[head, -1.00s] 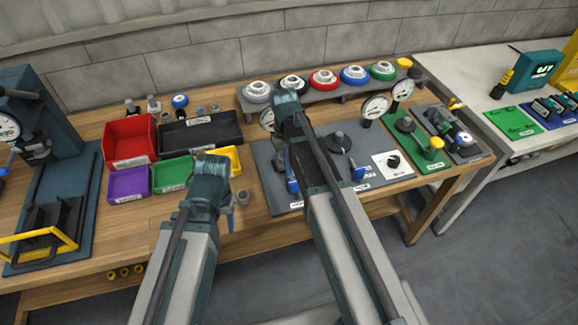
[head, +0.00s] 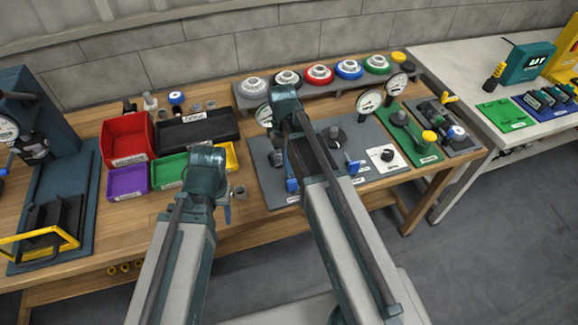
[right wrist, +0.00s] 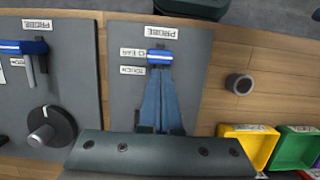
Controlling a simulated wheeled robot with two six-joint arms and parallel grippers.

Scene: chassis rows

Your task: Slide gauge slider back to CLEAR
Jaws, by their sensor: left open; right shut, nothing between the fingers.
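The gauge slider (right wrist: 161,57) is a blue block with a white stripe on a grey panel (right wrist: 122,104). It sits beside the CLEAR label (right wrist: 131,52), with the TOUCH label (right wrist: 131,70) just below that in the right wrist view. In the head view a blue piece that looks like the slider (head: 291,185) shows near the panel's front edge. My right gripper (right wrist: 160,75) is shut and empty, its fingertips at or very near the slider; contact is unclear. My left gripper (head: 227,212) is open near the table's front edge, away from the panel.
A second panel with a blue-handled slider (right wrist: 30,47) and a black knob (right wrist: 52,128) lies alongside. A small grey ring (right wrist: 239,84) stands on the wood near the yellow bin (right wrist: 247,146). Dial gauges (head: 369,101) stand behind the panels.

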